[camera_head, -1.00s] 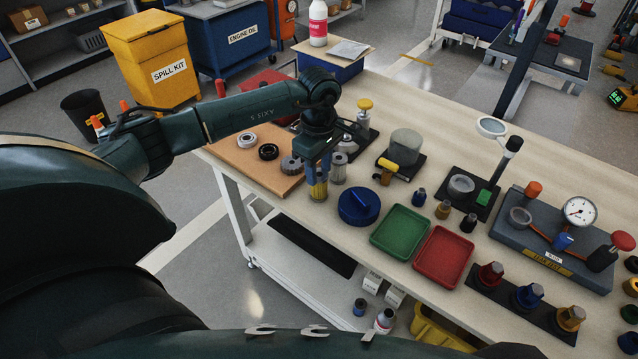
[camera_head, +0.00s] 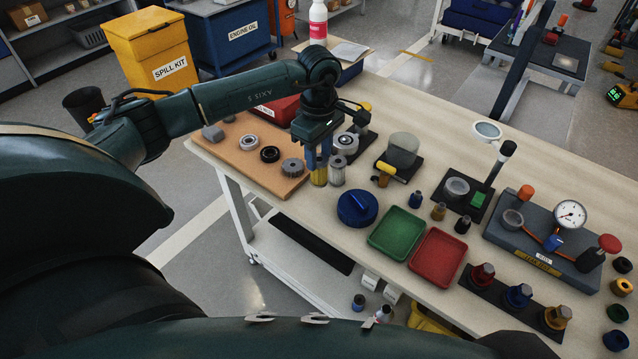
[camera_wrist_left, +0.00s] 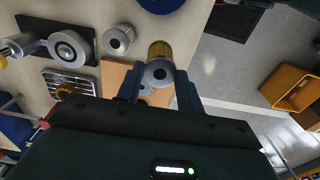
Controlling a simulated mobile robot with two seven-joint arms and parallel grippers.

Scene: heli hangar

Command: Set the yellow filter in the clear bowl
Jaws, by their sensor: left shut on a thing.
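My left gripper (camera_head: 318,153) points down and is shut on the yellow filter (camera_head: 319,176). The left wrist view also shows the yellow filter (camera_wrist_left: 160,51), its grey end cap with a dark centre hole facing the camera, between the two fingers (camera_wrist_left: 160,88). In the head view it is upright beside a grey ribbed filter (camera_head: 337,172), near the right edge of the brown board; I cannot tell how high its lower end is above the table. A cloudy see-through cylinder (camera_head: 403,148), seemingly the clear bowl, stands to the right on a black base with a yellow part. My right gripper is out of view.
A blue round lid (camera_head: 357,209), a green tray (camera_head: 396,235) and a red tray (camera_head: 437,257) lie along the table's front. Grey and black rings lie on the brown board (camera_head: 240,150). A black base with a bearing-like ring (camera_head: 345,142) stands behind the filter.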

